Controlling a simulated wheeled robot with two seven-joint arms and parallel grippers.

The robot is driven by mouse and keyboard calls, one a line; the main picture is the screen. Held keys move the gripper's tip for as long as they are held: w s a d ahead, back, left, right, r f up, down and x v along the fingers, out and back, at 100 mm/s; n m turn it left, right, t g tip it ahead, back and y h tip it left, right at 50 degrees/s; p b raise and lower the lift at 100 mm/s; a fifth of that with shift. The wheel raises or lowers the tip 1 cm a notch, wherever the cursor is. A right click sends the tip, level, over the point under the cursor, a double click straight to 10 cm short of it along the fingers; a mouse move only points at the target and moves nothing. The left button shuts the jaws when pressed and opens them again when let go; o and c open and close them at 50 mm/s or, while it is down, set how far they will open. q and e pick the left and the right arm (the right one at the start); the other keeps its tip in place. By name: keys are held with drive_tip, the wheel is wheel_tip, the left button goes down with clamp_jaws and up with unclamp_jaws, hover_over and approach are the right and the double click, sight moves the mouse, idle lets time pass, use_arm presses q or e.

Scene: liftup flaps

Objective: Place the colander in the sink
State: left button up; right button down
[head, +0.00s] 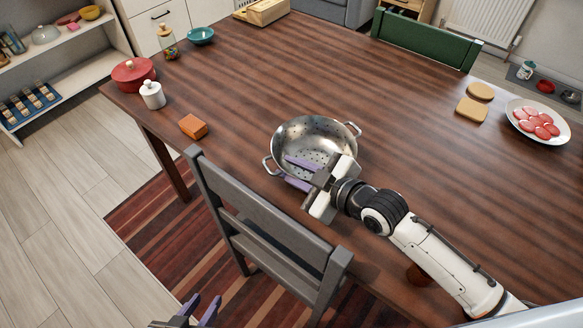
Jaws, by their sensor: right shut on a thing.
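The metal colander (300,135) stands upright on the wooden table near its front edge, with a loop handle on each side. My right gripper (291,173) is shut on the colander's near rim, with one purple finger inside the bowl and one outside. Part of the near wall is hidden behind the gripper. My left gripper (200,312) is at the bottom edge of the picture, low in front of the table and away from the colander, with its two purple fingers apart and nothing between them. No sink is in view.
A grey chair (262,222) stands against the table's front edge, close to the colander. An orange block (193,126), a white jar (152,95) and a red pot (133,74) are on the left. A plate of red slices (537,121) is at right. The table's middle (330,75) is clear.

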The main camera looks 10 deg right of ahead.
drive_tip(key=c, duration=2)
unclamp_jaws()
drive_tip(key=shift+f, duration=0.15)
drive_tip(key=o, duration=0.5)
drive_tip(key=shift+c, duration=0.2)
